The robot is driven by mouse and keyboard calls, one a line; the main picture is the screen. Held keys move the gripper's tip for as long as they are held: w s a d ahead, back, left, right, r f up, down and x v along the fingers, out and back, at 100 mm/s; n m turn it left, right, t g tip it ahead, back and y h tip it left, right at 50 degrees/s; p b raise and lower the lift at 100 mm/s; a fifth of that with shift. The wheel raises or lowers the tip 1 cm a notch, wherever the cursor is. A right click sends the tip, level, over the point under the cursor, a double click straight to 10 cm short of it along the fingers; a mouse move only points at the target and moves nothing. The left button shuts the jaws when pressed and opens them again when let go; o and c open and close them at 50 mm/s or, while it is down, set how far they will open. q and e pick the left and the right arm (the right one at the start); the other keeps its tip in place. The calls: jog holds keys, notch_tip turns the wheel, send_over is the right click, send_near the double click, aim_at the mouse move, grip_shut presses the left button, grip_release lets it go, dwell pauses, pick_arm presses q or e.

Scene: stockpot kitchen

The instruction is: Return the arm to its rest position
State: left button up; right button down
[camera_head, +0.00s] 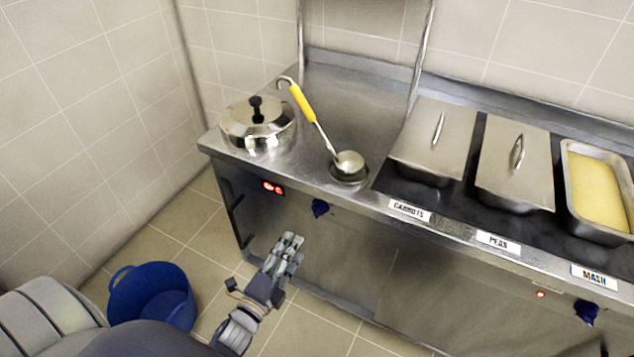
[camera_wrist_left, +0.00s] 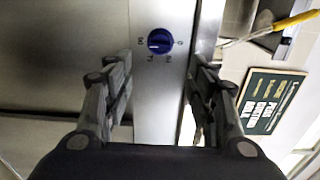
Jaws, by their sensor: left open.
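My left gripper (camera_head: 284,252) is in front of the steel counter's lower front in the head view, below the counter top and apart from everything. In the left wrist view its two fingers (camera_wrist_left: 160,90) stand apart with nothing between them. A blue knob (camera_wrist_left: 159,41) on the steel front shows beyond the fingers; the same kind of knob (camera_head: 320,208) shows in the head view above and right of the gripper. My right gripper is not in view.
On the counter stand a lidded pot (camera_head: 258,128), a ladle with a yellow handle (camera_head: 303,103) in a small round holder, two lidded pans (camera_head: 432,140) (camera_head: 514,165) and an open mash pan (camera_head: 598,190). A blue tub (camera_head: 152,297) stands on the tiled floor at left.

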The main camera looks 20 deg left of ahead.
pick_arm(q)
jog(key=s+d+f+n+g, duration=0.1)
jog(key=s+f+n+g, duration=0.25)
jog(key=f, duration=0.55)
jog(key=s+d+f+n+g, duration=0.25)
jog(key=s+f, duration=0.25)
jog(key=f, duration=0.4)
jog(key=s+d+f+n+g, duration=0.1)
jog(key=s+f+n+g, duration=0.25)
jog(key=f, duration=0.65)
jog(key=s+f+n+g, duration=0.3)
jog(key=s+f, duration=0.3)
jog(key=s, duration=0.6)
jog(key=s+a+f+n+g, duration=0.1)
jog(key=s+f+n+g, duration=0.2)
jog(key=s, duration=1)
notch_tip(320, 180, down, 4)
jog(key=shift+s+r+n+g+y, duration=0.1)
jog(key=shift+s+n+g+y, duration=0.2)
jog(key=shift+g, duration=0.45)
